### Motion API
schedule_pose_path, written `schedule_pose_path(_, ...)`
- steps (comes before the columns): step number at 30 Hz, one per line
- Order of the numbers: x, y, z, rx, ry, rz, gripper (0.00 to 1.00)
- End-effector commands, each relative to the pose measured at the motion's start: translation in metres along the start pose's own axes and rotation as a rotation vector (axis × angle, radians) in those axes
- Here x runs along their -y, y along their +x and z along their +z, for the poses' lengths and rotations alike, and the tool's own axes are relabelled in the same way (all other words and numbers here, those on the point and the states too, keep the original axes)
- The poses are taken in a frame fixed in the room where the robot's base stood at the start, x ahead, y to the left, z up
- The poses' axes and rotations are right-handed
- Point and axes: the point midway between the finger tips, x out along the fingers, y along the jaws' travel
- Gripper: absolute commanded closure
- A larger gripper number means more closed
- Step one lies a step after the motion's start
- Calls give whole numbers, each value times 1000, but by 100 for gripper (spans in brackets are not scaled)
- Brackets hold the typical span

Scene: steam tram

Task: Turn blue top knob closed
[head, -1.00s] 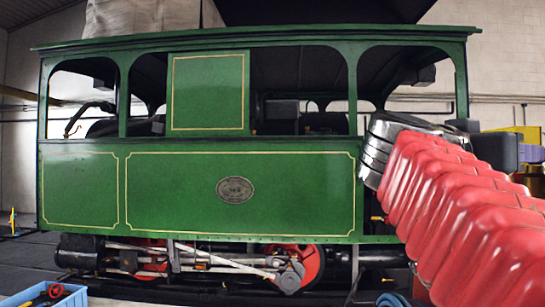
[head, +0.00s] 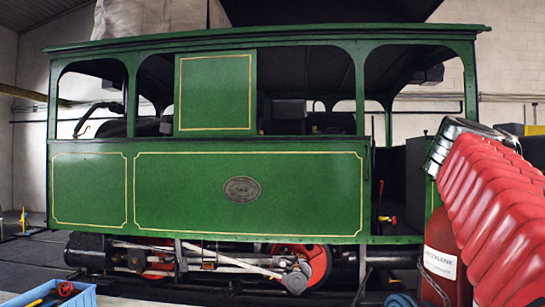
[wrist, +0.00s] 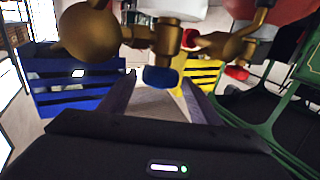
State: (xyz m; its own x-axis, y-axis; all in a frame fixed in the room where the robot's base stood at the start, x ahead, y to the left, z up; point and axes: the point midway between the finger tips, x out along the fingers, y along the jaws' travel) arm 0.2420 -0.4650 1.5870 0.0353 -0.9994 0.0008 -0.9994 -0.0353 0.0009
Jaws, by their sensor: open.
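In the wrist view a blue knob (wrist: 161,79) hangs under a brass valve fitting at the upper middle. A red knob (wrist: 237,72) sits on a similar brass fitting to its right. My gripper (wrist: 159,86) is open, its two dark fingers reaching up from the bottom of the view. The blue knob appears in line with the gap between the fingertips; I cannot tell how far beyond them it is. Nothing is seen held. I cannot make out the blue knob or the gripper in the head view.
The green steam tram (head: 250,190) fills most of the head view. My red-sleeved arm is at the right, by a red cylinder (head: 440,262) with a white label. A blue crate (head: 75,299) stands at lower left. A blue slatted object (wrist: 75,88) is left in the wrist view.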

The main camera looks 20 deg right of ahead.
Motion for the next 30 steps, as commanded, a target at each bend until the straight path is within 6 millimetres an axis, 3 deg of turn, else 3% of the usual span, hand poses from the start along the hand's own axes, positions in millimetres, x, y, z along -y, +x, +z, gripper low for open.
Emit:
schedule_pose_path(6, -1, 14, 0, 0, 1, 1, 43)
schedule_pose_path(14, -1, 14, 0, 0, 1, 1, 43)
schedule_pose_path(27, -1, 14, 0, 1, 1, 3, 73)
schedule_pose_path(30, -1, 16, 0, 1, 0, 3, 73)
